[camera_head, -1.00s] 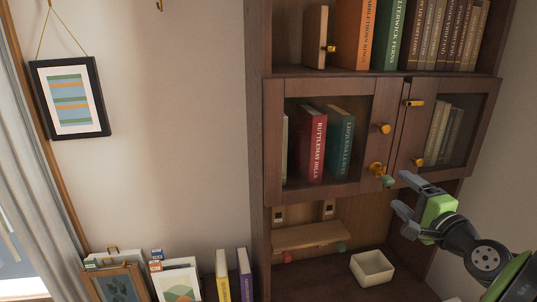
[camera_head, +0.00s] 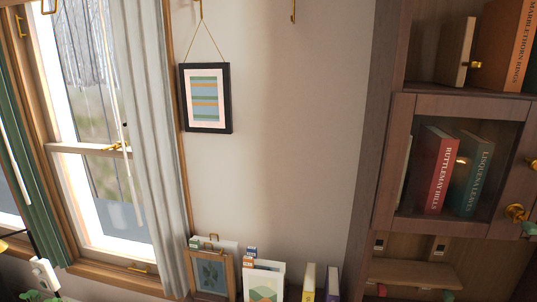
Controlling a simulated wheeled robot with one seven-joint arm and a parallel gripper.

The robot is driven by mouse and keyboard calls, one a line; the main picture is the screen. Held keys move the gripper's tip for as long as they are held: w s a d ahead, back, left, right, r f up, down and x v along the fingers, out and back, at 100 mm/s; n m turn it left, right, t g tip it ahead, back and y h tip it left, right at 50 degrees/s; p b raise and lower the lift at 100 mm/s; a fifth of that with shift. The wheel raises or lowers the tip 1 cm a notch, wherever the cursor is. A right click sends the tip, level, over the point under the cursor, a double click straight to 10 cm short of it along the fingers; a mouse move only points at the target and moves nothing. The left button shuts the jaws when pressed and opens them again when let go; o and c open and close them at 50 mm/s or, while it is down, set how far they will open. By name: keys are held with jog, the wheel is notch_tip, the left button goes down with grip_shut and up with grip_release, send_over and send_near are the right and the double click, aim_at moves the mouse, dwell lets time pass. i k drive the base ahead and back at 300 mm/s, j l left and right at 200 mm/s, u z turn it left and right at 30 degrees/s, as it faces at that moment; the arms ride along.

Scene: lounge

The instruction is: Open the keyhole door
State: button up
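A brown wooden cabinet door (camera_head: 466,107) with a glass pane is at the right of the view and looks shut. A brass knob (camera_head: 532,164) is on its right stile, cut by the picture edge. Below it is a brass lock-like fitting (camera_head: 515,212), with a small green piece (camera_head: 530,229) beside it. I cannot make out a keyhole. The door's right edge and the second door are out of view. My gripper is not in view.
Behind the glass stand a red book (camera_head: 436,170) and a green book (camera_head: 474,174). A shelf above holds an orange book (camera_head: 510,50). A framed picture (camera_head: 206,98) hangs on the wall. A window (camera_head: 92,150) with curtains is at the left.

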aim_at(518, 182)
jog(key=z, duration=1.4)
